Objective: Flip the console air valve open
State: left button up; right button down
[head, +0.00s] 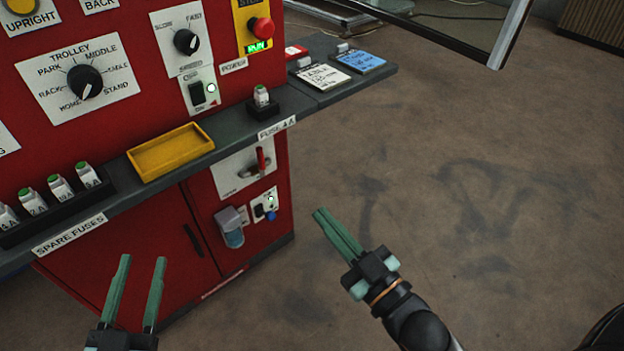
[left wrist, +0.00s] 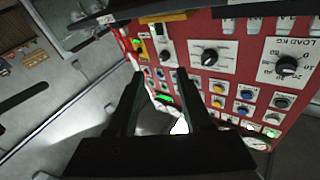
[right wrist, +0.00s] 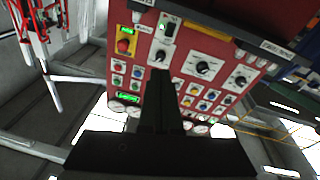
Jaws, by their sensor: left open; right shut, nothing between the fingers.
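The air valve is on the lower front of the red console, below the ledge, in the head view. Its red lever (head: 261,160) stands upright on a white plate (head: 233,177); a label at the plate's lower left seems to read OPEN. My right gripper (head: 319,213) is shut and empty, to the right of and below the lever in the picture, apart from it. My left gripper (head: 143,258) is open and empty in front of the console's lower door, left of the valve. The valve cannot be made out in either wrist view.
The grey ledge (head: 110,195) juts out above the valve, with a yellow tray (head: 170,150) and fuses. Below the valve are a small switch plate (head: 264,206) and a grey-blue cup-like fitting (head: 231,230). The floor right of the console is clear.

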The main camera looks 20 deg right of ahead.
aim_at(260, 159)
jog(key=z, duration=0.25)
jog(key=i+l+z, duration=0.1)
jog(key=i+l, duration=0.55)
jog(key=i, duration=0.2)
jog(key=z, duration=0.05)
